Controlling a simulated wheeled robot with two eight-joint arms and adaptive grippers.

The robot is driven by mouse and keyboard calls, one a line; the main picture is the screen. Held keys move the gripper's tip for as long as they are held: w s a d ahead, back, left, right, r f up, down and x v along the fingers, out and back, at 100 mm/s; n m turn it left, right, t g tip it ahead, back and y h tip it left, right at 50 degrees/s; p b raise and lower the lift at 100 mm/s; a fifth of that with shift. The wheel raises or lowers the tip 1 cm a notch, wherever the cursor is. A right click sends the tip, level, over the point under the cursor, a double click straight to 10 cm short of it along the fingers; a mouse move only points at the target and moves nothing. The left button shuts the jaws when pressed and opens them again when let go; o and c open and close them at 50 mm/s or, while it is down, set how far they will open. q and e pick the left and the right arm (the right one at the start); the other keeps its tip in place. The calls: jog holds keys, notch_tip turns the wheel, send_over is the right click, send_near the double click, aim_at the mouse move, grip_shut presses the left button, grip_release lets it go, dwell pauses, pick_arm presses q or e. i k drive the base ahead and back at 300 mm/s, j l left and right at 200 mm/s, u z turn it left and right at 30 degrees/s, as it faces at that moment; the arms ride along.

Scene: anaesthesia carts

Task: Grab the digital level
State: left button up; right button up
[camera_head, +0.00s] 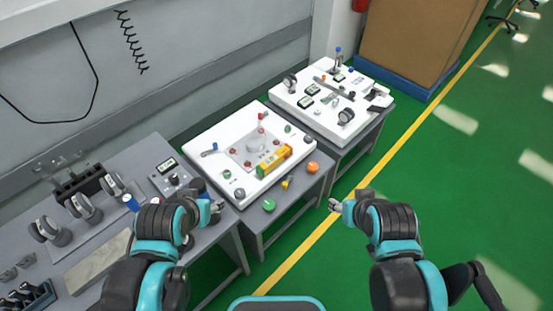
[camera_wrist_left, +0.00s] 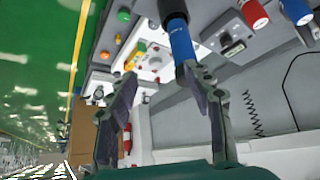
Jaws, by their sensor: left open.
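A yellow-orange bar with green parts, which looks like the digital level (camera_head: 274,161), lies on the white panel of the middle bench in the head view. It also shows in the left wrist view (camera_wrist_left: 136,56), beyond my fingers. My left gripper (camera_head: 214,208) is at the near left corner of that bench, short of the bar and apart from it. In the left wrist view my left gripper (camera_wrist_left: 163,82) is open, its fingers spread with nothing held. My right gripper (camera_head: 337,205) is over the green floor, right of the benches; its finger gap is too small to judge.
A blue-and-black cylinder (camera_wrist_left: 181,42) stands close to my left fingertips. A meter box (camera_head: 170,177) is on the left bench. Green (camera_head: 269,205) and orange (camera_head: 312,168) buttons edge the middle bench. A farther white panel (camera_head: 318,118) carries several instruments.

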aim_at(264, 168)
jog(key=i+l+u, duration=0.2)
jog(key=l, duration=0.3)
jog(key=k+l+u, duration=0.2)
jog(key=l, duration=0.3)
jog(key=i+l+u, duration=0.5)
jog(key=i+l, duration=0.2)
jog(key=i, duration=0.1)
